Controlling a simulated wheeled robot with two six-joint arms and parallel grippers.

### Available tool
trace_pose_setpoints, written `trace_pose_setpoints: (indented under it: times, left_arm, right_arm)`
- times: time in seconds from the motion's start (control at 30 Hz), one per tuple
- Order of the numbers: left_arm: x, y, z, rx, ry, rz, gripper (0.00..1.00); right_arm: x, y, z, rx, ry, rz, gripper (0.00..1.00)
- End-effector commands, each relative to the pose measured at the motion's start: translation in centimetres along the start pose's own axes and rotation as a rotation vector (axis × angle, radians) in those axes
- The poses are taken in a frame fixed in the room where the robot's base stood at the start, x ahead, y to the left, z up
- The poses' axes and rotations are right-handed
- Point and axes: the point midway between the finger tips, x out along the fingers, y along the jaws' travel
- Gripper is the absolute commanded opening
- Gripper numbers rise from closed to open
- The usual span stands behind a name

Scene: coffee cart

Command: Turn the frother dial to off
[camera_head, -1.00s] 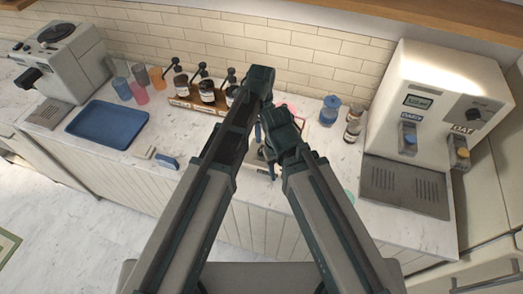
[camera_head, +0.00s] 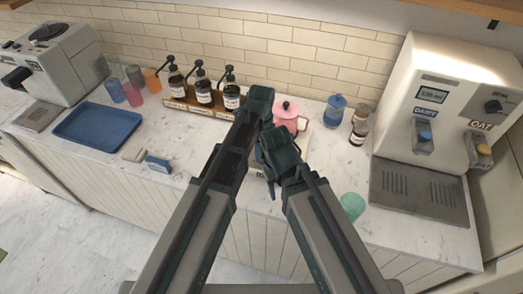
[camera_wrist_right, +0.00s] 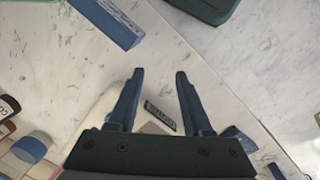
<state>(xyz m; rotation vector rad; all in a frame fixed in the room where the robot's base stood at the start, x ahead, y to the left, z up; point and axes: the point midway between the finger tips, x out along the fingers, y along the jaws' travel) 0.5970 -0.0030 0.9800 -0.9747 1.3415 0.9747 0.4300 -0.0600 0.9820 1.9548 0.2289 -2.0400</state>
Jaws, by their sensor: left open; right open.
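The white machine (camera_head: 451,85) stands at the right of the counter in the head view. My left gripper (camera_head: 271,181) shows only in part between my arms, open and well left of the machine. My right gripper (camera_wrist_right: 159,74) is open and empty in the right wrist view, over the counter. In the head view it is mostly hidden by my arms. Neither gripper touches the dial.
A pink pot (camera_head: 287,116), a blue jar (camera_head: 335,109) and small jars stand left of the machine. A green cup (camera_head: 352,206) is near the counter's front edge. Pump bottles (camera_head: 203,92) and a blue tray (camera_head: 97,127) are left. The drip tray (camera_head: 420,190) lies below the taps.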

Motion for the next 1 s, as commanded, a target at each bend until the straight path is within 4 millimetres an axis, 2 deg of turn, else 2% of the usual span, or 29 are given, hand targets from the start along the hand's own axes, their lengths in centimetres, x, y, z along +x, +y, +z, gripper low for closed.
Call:
trace_pose_setpoints:
  times: [0.07, 0.1, 0.4, 0.5, 0.77, 1.0]
  left_arm:
    - [-0.05, 0.00, 0.00, 0.000, 0.000, 0.000, 0.73]
    - [-0.05, 0.00, 0.00, 0.000, 0.000, 0.000, 0.69]
    - [-0.05, 0.00, 0.00, 0.000, 0.000, 0.000, 0.15]
    - [-0.05, -0.01, 0.00, 0.000, 0.000, 0.000, 0.00]
    - [-0.04, 0.00, 0.00, -0.017, 0.000, 0.000, 0.00]
    - [-0.04, 0.00, 0.00, -0.131, 0.000, 0.000, 0.00]
  right_arm:
    - [-0.05, 0.01, 0.00, 0.000, 0.000, 0.000, 0.50]
    - [-0.05, 0.01, 0.00, 0.000, 0.000, 0.000, 0.50]
    - [-0.05, 0.01, 0.00, 0.000, 0.000, 0.000, 0.50]
    - [-0.05, 0.01, 0.00, 0.000, 0.000, 0.000, 0.50]
    - [-0.04, 0.01, 0.00, 0.000, 0.000, 0.000, 0.50]
    - [-0.04, 0.01, 0.00, 0.000, 0.000, 0.000, 0.50]
